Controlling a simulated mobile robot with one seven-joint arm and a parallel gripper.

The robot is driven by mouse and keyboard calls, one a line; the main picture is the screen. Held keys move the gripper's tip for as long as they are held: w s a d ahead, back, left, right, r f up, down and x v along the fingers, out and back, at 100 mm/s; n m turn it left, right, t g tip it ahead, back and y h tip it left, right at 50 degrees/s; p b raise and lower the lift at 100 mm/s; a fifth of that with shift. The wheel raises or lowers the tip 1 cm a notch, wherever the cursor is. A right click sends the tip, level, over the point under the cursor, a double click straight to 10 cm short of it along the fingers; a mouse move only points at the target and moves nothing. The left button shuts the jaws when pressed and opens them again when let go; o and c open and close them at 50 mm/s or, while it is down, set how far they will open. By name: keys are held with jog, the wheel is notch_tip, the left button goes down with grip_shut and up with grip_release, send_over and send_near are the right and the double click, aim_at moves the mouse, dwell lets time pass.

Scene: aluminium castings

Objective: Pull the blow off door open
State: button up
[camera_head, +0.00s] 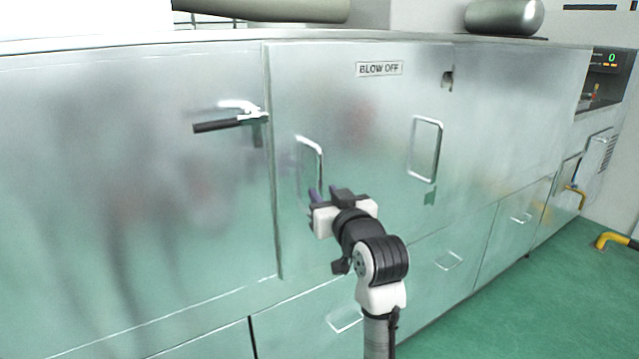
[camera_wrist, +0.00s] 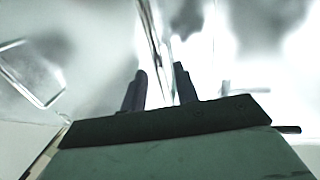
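The blow off door (camera_head: 375,110) is a shiny metal panel with a "BLOW OFF" label (camera_head: 380,69) near its top. It looks flush with the panels around it. It has a left bar handle (camera_head: 319,160) and a right bar handle (camera_head: 427,150). My gripper (camera_head: 323,194) is at the lower part of the left handle. In the wrist view my gripper (camera_wrist: 160,88) has its two dark fingers apart, with the bright handle bar (camera_wrist: 152,40) running down toward the gap between them. Whether the fingers touch the bar cannot be told.
A latch with a black lever (camera_head: 217,126) sits at the door's left edge, its lever pointing left. Lower drawers with handles (camera_head: 448,260) run beneath the door. The floor (camera_head: 530,310) at lower right is clear.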

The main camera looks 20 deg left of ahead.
aim_at(321, 189)
jog(key=shift+x, duration=1.95)
grip_shut()
